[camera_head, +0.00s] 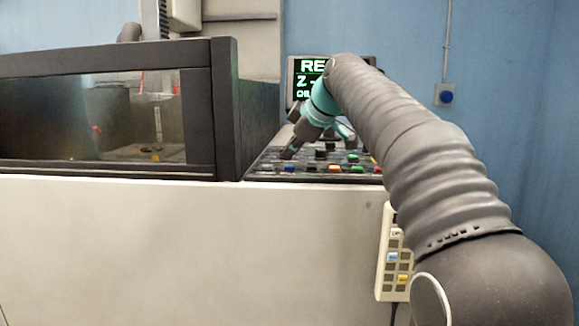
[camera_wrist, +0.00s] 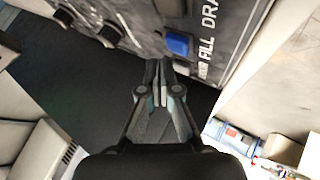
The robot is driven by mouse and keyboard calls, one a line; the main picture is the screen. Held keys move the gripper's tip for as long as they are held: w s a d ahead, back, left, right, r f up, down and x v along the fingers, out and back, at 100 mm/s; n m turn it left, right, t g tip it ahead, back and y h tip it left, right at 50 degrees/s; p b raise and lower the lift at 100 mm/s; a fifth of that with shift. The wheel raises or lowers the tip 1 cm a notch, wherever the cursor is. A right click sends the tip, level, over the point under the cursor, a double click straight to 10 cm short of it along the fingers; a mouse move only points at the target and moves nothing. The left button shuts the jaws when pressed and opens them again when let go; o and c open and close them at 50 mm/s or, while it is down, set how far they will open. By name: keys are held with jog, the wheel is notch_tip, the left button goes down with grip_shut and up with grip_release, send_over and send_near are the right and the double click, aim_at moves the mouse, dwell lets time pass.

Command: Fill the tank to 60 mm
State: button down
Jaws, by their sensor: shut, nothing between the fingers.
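The tank (camera_head: 60,120) stands at the left in the head view, behind a dark-framed window. A fixture shows dimly inside, and I cannot read a liquid level. My gripper (camera_head: 288,154) is over the control panel (camera_head: 262,175). In the wrist view my gripper (camera_wrist: 160,78) is shut and empty, its tips pointing toward a blue button (camera_wrist: 179,44). The lettering FILL and DRA, cut off by the edge, is printed beside that button. The tips look close to the button; I cannot tell whether they touch it. A blue button (camera_head: 290,169) also shows on the panel's front edge in the head view.
A screen (camera_head: 303,82) with green text, partly hidden by my arm, stands behind the panel. Several coloured buttons and dark knobs crowd the panel. A handheld pendant (camera_head: 393,262) hangs on the cabinet front (camera_head: 190,245). A blue wall switch (camera_head: 445,96) is at the right.

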aim_at(291, 166)
jog(key=shift+f, duration=0.1)
jog(key=shift+f, duration=0.35)
jog(key=shift+f+b, duration=0.45)
jog(key=shift+b, duration=0.15)
dwell(0.7)
jog(key=shift+r, duration=0.15)
jog(key=shift+r+p, duration=0.75)
jog(key=shift+p, duration=0.15)
notch_tip(291, 166, up, 3)
jog(key=p, duration=0.3)
jog(key=shift+r, duration=1)
